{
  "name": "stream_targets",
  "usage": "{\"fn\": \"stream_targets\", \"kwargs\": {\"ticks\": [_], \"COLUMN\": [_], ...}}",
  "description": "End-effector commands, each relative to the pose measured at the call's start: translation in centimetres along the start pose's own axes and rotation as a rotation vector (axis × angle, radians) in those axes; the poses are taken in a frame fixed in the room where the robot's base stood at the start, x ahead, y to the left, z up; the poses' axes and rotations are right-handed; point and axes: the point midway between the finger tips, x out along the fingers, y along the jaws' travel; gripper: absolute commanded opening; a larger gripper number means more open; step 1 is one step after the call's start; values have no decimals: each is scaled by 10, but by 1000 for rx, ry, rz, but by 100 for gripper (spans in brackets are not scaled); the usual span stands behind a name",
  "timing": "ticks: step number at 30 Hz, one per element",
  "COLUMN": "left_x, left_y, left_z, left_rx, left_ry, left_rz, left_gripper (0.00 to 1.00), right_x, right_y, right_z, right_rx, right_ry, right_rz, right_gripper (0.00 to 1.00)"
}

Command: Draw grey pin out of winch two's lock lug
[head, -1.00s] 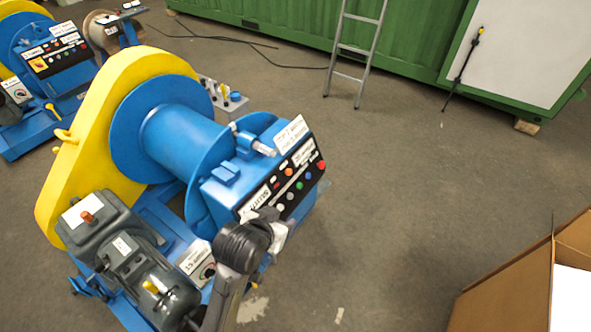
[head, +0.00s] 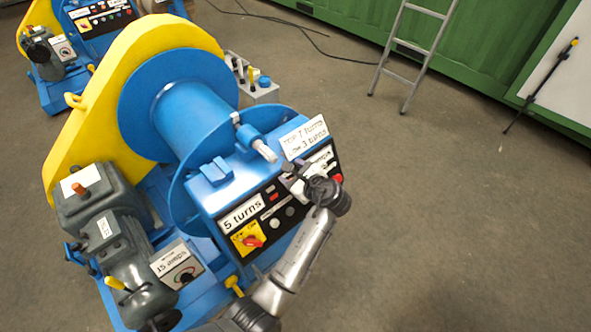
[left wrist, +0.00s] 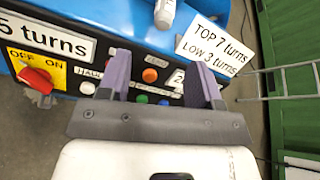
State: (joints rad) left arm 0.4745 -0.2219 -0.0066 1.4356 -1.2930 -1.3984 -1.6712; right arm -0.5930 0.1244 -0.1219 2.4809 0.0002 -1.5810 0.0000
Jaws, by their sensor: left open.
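The near winch (head: 190,115) is blue with a yellow guard. At the top of its control box a blue lug (head: 247,136) holds a light grey pin (head: 265,151), whose end sticks out toward the lower right. The pin also shows at the top edge of the left wrist view (left wrist: 164,13). My left gripper (head: 297,172) is over the upper right of the control panel, below and right of the pin. In the left wrist view its purple fingers (left wrist: 161,80) are spread and empty, with panel buttons visible between them. My right gripper is not in view.
A white placard (head: 304,136) reading "TOP 7 turns, LOW 3 turns" stands close beside the pin. The panel has a red rotary switch (head: 252,242) and several buttons. A second winch (head: 95,20) stands behind. Floor to the right is clear up to a ladder (head: 413,60).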

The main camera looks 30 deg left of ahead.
Motion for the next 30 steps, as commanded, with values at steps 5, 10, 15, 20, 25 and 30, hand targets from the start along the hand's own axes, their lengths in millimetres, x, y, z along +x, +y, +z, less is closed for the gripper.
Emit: {"fn": "stream_targets", "kwargs": {"ticks": [5,10,15,20,25,30], "left_x": [1,13,40,69,97,118], "left_y": [-1,0,0,0,0,0], "left_z": [0,0,-1,-1,-2,-1], "left_rx": [121,148,146,145,145,143], "left_ry": [0,0,0,1,2,2], "left_rz": [-3,-1,0,-1,-1,-2], "left_gripper": [59,59,59,59,59,59], "right_x": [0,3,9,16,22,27], "right_y": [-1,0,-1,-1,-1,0], "right_z": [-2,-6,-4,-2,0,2], "right_rx": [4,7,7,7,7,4], "right_ry": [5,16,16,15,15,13], "right_rz": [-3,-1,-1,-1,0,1], "right_gripper": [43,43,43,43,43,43]}}
